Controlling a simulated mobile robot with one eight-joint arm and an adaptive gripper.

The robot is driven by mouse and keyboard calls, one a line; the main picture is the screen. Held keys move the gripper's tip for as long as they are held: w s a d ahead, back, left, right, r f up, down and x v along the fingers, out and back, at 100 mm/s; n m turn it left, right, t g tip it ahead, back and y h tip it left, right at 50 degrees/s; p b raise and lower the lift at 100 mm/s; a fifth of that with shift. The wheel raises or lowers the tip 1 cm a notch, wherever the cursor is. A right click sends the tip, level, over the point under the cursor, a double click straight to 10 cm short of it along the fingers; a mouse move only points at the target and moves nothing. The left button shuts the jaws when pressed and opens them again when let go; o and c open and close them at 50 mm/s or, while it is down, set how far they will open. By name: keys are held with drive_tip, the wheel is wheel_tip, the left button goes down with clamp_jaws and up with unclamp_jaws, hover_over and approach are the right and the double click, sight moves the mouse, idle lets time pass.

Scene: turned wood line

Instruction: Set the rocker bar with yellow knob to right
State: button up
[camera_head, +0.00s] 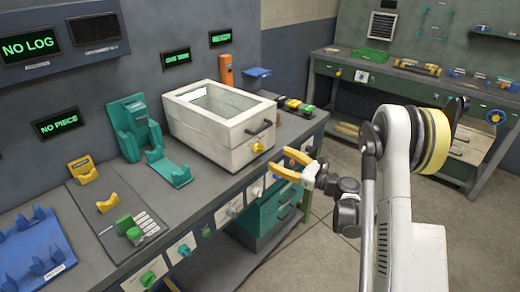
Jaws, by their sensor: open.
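My gripper (281,160) has two yellow fingers, spread apart and empty. It is in front of the near bench's edge, to the right of a pale lidded box. A yellow knob (258,148) shows low on the box's front, just left of my fingertips; I cannot tell whether it belongs to a rocker bar. A row of small control plates runs along the bench's front, including a green knob (148,280). The plates nearest my gripper are small and partly hidden by it. No rocker bar with a yellow knob can be clearly made out.
The pale box (215,127) has a window on top and a dark handle in front. A green cradle (150,140), a grey board (88,203) and a blue rack (32,252) stand on the near bench. A green bench (425,92) stands behind. Floor between is clear.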

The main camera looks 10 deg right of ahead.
sight(262, 150)
drive_tip(key=b+x, duration=0.2)
drive_tip(key=x, duration=0.7)
drive_tip(key=shift+a, duration=0.1)
drive_tip(key=c, duration=1.2)
